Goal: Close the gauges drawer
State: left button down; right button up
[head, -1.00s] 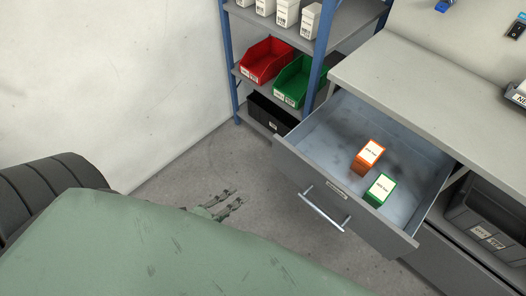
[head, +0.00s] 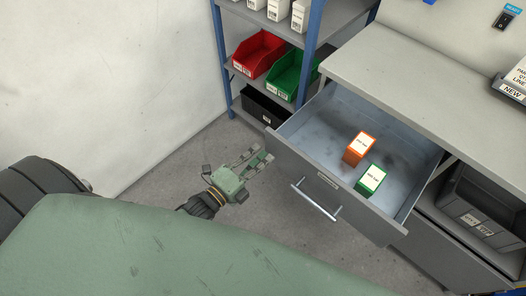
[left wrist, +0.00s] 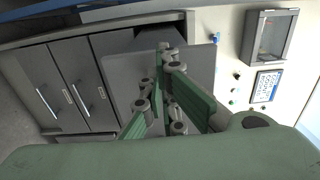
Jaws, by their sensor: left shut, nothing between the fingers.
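The gauges drawer (head: 328,189) is pulled far out of the grey workbench, with a bar handle (head: 317,200) on its grey front. Inside lie an orange box (head: 358,150) and a green box (head: 370,181) with white labels. My left gripper (head: 262,157) is shut and empty, to the left of the drawer's front left corner. It looks apart from the drawer, though the exact gap is hard to judge. In the left wrist view its fingers (left wrist: 166,58) overlap a grey panel that I cannot identify surely. My right gripper is not in view.
A blue-post shelf with a red bin (head: 259,54), a green bin (head: 293,75) and a black bin (head: 266,108) stands behind the drawer. The bench top (head: 400,70) is largely clear. A dark crate (head: 478,205) sits under the bench. Floor left of the drawer is free.

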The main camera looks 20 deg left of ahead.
pick_arm(q)
jog(key=shift+w+d, duration=0.25)
jog(key=shift+w, duration=0.45)
